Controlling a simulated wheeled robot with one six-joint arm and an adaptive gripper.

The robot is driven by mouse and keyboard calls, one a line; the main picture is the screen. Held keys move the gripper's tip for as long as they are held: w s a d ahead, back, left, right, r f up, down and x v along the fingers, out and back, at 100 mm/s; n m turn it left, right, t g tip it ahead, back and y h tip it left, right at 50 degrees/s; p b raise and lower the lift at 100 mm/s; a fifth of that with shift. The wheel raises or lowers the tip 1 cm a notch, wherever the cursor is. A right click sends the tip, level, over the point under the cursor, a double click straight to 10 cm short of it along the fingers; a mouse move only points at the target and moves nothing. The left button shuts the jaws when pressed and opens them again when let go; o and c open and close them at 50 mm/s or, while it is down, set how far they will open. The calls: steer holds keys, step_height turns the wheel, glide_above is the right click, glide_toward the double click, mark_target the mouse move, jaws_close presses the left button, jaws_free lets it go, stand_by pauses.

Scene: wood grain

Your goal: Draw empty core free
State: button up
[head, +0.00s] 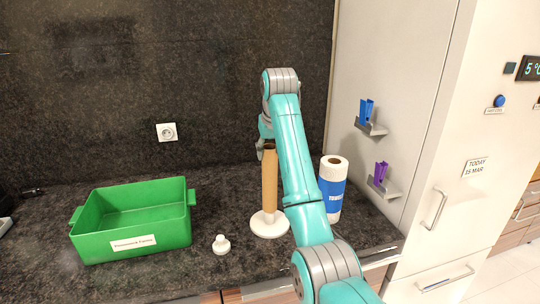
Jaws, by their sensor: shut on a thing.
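The empty core (269,185) is a brown cardboard tube, upright on the round white base (268,225) of a holder. My gripper (267,147) is at the top end of the core and shut on it. The arm partly hides the gripper, so the fingers show poorly. The lower end of the core meets or nearly meets the base; I cannot tell if there is a gap. The holder's rod does not show.
A white knob (221,245) lies on the dark counter left of the base. A green bin (128,250) with a label stands farther left. A full paper roll (331,205) in blue wrap stands right, close to my arm. Clips sit on wall shelves (386,188) at right.

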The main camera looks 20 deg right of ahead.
steer(key=shift+r, duration=0.35)
steer(key=shift+r, duration=1.55)
steer(key=shift+r, duration=1.35)
